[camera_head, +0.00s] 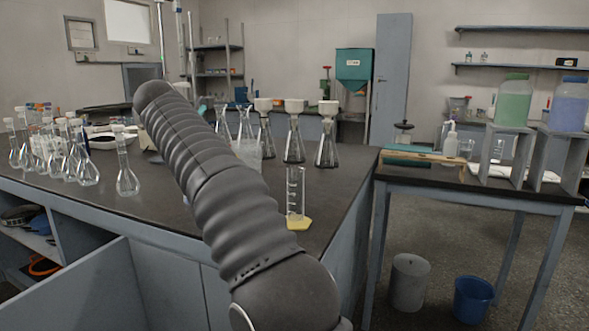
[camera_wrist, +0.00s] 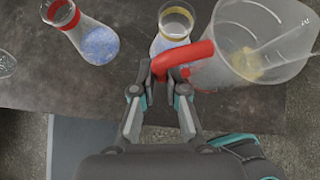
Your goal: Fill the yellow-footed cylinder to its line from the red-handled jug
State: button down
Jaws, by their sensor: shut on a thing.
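The clear measuring cylinder with the yellow foot (camera_head: 296,194) stands upright near the front edge of the dark bench, right of my arm in the head view. I make out no liquid in it, and its line is too small to read. In the wrist view my gripper (camera_wrist: 161,85) is shut on the red handle (camera_wrist: 186,60) of a clear jug (camera_wrist: 285,68). A pale rod-like shape and a yellowish patch show within the jug's outline. In the head view the jug (camera_head: 250,153) is partly hidden behind my arm, and my gripper is hidden.
Two flasks, one red-collared (camera_wrist: 95,42) and one yellow-collared (camera_wrist: 174,24), stand near the jug. Several funnel-topped flasks (camera_head: 294,143) stand behind. Several flasks (camera_head: 127,178) stand at the left. A side table (camera_head: 520,189) is at right, with bins (camera_head: 410,284) below.

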aim_at(240, 144)
jog(key=shift+d, duration=0.1)
jog(key=shift+s+d+r+m+y, duration=0.1)
jog(key=shift+d+r+m+y, duration=0.3)
jog(key=shift+d+y, duration=0.35)
jog(key=shift+w+d+r+m+y, duration=0.15)
jog(key=shift+d+m+y, duration=0.3)
jog(key=shift+d+y, duration=0.25)
jog(key=shift+s+d+r+m+y, duration=0.15)
jog(key=shift+d+r+m+y, duration=0.25)
jog(key=shift+d+y, duration=0.35)
jog(key=shift+d+r+m+y, duration=0.25)
jog(key=shift+d+r+y, duration=0.2)
jog(key=shift+r, duration=0.35)
jog(key=shift+d+r+m+y, duration=0.25)
jog(key=shift+d+r+y, duration=0.25)
jog(key=shift+r, duration=0.35)
jog(key=shift+d+r+m+y, duration=0.25)
jog(key=shift+d+r+y, duration=0.2)
jog(key=shift+r, duration=0.35)
jog(key=shift+d+r+y, duration=0.2)
jog(key=shift+r+y, duration=0.1)
jog(key=shift+r, duration=0.1)
jog(key=shift+d+r+m+t+y+b, duration=0.3)
jog(key=shift+r+m+b, duration=0.1)
jog(key=shift+b, duration=0.25)
jog(key=shift+d+m+y+b, duration=0.4)
jog(key=shift+d+y+b, duration=0.15)
jog(key=shift+b, duration=1)
dwell(0.7)
